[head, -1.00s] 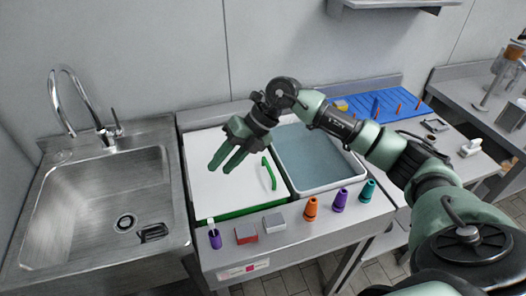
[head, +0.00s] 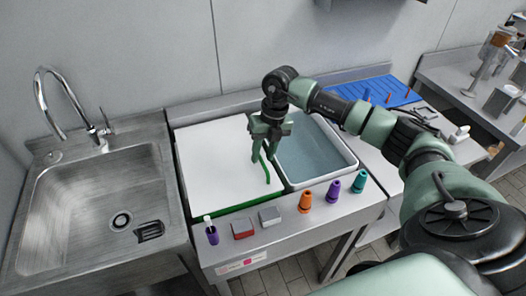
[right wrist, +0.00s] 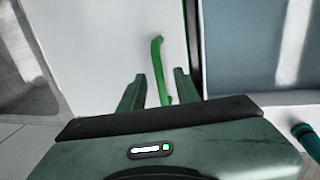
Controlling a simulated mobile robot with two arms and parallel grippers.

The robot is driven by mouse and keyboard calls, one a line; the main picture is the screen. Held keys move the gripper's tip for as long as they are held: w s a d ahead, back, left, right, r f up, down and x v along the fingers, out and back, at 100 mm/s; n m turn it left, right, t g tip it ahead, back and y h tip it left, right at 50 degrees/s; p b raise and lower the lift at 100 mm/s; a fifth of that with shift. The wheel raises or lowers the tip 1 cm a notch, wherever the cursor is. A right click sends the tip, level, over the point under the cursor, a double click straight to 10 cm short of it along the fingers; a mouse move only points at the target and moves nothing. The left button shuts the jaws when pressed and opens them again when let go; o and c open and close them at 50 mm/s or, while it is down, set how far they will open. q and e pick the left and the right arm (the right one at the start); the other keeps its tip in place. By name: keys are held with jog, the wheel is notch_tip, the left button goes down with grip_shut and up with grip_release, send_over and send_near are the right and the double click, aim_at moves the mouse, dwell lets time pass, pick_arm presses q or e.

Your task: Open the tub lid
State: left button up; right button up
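The tub lid (head: 215,165) is a white panel with a green front edge, lying flat over the left tub; it also shows in the right wrist view (right wrist: 105,45). Its green handle (head: 266,171) stands near the lid's right side. My right gripper (head: 262,158) points down over the handle with its fingers apart. In the right wrist view the handle (right wrist: 158,65) runs between the two fingertips (right wrist: 158,80), with gaps on both sides. The fingers hide part of the handle in the head view. My left gripper is not in view.
An open water-filled tub (head: 312,155) is right of the lid. A steel sink (head: 85,205) is at left. Orange (head: 305,202), purple (head: 333,192) and teal (head: 359,182) cones, a purple bottle (head: 211,232) and two small blocks line the front edge. A blue pegboard (head: 378,92) is behind right.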

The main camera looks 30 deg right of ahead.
grip_shut()
dwell(1.4)
